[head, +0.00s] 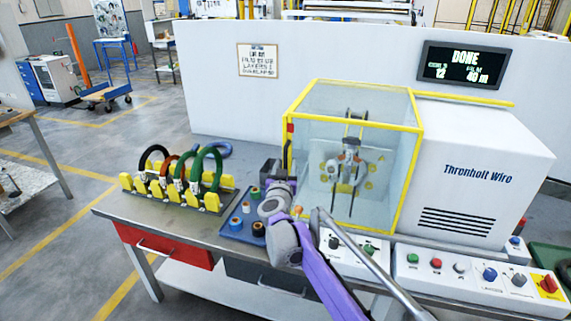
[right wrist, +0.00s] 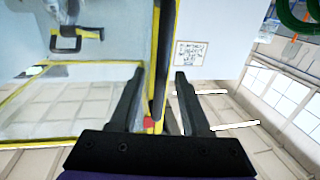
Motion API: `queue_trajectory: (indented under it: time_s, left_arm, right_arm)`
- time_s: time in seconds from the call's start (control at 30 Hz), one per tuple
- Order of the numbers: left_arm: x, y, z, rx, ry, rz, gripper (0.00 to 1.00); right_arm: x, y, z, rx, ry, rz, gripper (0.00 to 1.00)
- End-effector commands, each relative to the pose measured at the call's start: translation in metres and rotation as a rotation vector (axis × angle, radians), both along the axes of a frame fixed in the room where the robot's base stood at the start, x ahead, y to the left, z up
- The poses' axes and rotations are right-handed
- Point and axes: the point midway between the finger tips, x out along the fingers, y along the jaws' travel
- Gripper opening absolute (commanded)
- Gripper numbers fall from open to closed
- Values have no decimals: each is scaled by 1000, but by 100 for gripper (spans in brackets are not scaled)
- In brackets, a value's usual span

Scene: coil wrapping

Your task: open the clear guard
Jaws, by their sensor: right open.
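The clear guard (head: 375,105) is a see-through box with a yellow frame. It appears closed around the winding head (head: 347,170) at the left end of the white machine. My right gripper (head: 274,168) is at the guard's left front edge. In the right wrist view my right gripper (right wrist: 158,95) is open, with a dark upright bar (right wrist: 163,50) between its two fingers in the picture. The bar runs along the guard's yellow edge, above a small red piece (right wrist: 148,123). I cannot tell whether the fingers touch it. My left gripper is not in view.
A rack of several coils (head: 180,180) stands on the bench at left. A blue tray (head: 232,228) with small spools lies beside my right arm. Button panels (head: 475,270) line the front. A display (head: 465,65) reads DONE. A white wall panel (head: 215,90) stands behind.

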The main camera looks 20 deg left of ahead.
Motion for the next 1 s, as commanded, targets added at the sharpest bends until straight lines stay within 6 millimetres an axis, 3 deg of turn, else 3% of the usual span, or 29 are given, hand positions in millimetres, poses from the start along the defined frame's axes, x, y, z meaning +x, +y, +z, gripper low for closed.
queue_trajectory:
  time_s: [0.3,0.57,1.0]
  left_arm:
    - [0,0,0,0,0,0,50]
    - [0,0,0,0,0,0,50]
    - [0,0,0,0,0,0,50]
  right_arm:
    - [2,0,0,0,0,0,47]
    - [2,0,0,0,0,0,0]
    - [2,0,0,0,0,0,0]
